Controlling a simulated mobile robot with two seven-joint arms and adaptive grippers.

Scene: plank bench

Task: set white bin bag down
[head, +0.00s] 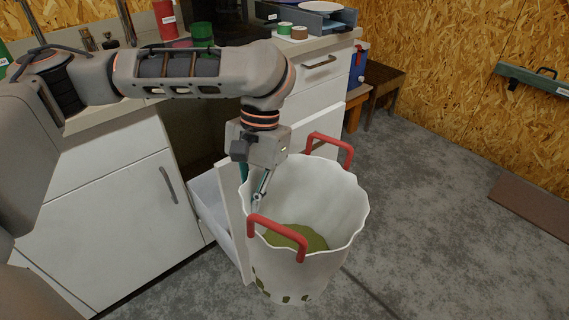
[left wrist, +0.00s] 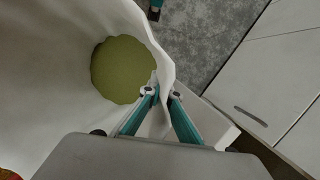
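The white bin bag (head: 335,205) has a wavy rim, two red handles and olive patches low on its side. It is upright in the head view, in front of the cabinets, with an olive bottom inside. I cannot tell whether its base touches the floor. My left gripper (head: 258,198) reaches down at its cabinet-side rim. In the left wrist view the bag's wall (left wrist: 158,75) passes between the two teal fingers of my left gripper (left wrist: 161,92), which pinch it. My right gripper does not show clearly in either view.
An open white drawer (head: 212,205) juts out beside the bag. White cabinets (head: 110,210) stand to the left, and a wooden stool (head: 385,85) behind. Grey floor (head: 450,220) lies clear to the right, up to a brown mat (head: 530,207).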

